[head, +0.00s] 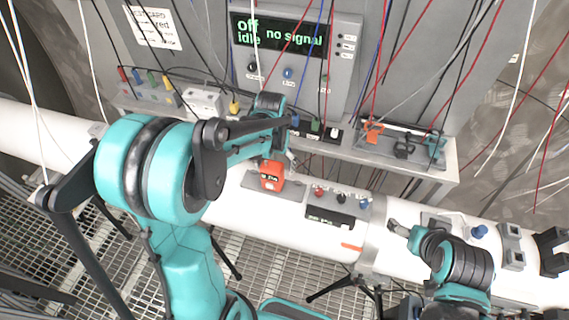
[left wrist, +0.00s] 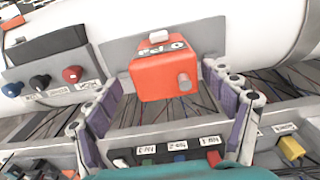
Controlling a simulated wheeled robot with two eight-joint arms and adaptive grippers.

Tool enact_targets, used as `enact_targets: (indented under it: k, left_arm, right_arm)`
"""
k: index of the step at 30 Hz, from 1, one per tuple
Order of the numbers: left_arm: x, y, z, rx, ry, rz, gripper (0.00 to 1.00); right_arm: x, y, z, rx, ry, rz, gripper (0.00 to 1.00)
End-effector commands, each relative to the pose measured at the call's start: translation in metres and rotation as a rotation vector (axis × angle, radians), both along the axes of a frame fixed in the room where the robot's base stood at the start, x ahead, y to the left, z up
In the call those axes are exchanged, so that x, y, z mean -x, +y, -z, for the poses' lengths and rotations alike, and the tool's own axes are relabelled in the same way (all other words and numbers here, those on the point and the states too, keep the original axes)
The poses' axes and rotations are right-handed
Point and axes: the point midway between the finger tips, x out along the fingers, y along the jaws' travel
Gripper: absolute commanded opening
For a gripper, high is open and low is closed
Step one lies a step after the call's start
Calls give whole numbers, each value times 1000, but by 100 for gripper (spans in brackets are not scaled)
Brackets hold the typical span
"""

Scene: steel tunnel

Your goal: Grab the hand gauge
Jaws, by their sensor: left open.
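An orange box-like device, which I take for the hand gauge (head: 271,178), sits on a grey plate on the white pipe. In the left wrist view the hand gauge (left wrist: 165,76) shows a dark lettered strip, a pale knob on top and a round stub on its face. My left gripper (left wrist: 164,98) is open, with one finger to each side in front of the gauge and nothing between the pads. In the head view the left gripper (head: 276,143) is just above and behind the gauge, partly hidden by its arm. My right gripper (head: 398,228) is small over the pipe at right; its jaws are unclear.
A grey shelf (head: 430,170) with coloured connectors runs behind the pipe. Above it is a panel with a green-lettered screen (head: 277,36). A small box with knobs (head: 335,208) sits right of the gauge. Several loose cables hang in front of the panel.

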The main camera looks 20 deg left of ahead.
Motion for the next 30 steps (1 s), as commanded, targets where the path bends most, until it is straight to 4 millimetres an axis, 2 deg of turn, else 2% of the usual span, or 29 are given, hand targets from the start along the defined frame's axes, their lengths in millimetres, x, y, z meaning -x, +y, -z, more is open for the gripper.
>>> enact_targets:
  k: [5,22,30]
  left_arm:
    - [-2,1,2,1,12,-2,83]
    - [8,9,71,1,11,-1,83]
    - [9,9,77,1,11,-1,83]
  right_arm:
    - [0,0,-6,0,0,0,82]
    - [0,0,-14,0,0,0,82]
    - [0,0,-14,0,0,0,82]
